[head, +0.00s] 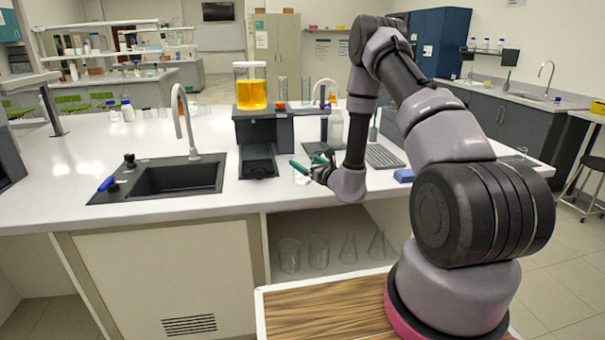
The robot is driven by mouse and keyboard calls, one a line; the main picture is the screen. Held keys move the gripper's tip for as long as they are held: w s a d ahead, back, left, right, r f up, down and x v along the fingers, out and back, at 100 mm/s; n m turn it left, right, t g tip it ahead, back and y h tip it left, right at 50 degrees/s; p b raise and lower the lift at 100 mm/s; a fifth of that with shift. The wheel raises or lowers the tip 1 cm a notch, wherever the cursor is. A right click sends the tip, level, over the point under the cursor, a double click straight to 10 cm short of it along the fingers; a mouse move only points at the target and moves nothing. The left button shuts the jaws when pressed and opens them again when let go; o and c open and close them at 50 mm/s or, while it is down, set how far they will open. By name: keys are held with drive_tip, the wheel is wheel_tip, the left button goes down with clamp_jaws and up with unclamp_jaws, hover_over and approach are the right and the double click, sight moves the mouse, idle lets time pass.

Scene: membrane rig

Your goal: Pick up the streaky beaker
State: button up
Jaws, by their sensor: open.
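My gripper (307,168) has green fingertips and is open over the front of the white bench, right of the black rig. A small pale, clear object (301,178) is at the fingertips; it may be a beaker, but it is too small to tell, and I cannot tell if the fingers touch it. A clear glass beaker (289,256) stands on the open shelf under the bench, with another glass vessel (319,253) beside it. I cannot make out streaks on any of them.
A black rig (258,128) carries a jar of orange liquid (251,95). Two conical flasks (348,249) stand on the shelf. A sink with a tall tap (187,125) is at left.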

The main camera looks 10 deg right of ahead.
drive_tip(key=shift+x, duration=1.1)
drive_tip(key=c, duration=1.2)
drive_tip(key=shift+r, duration=0.15)
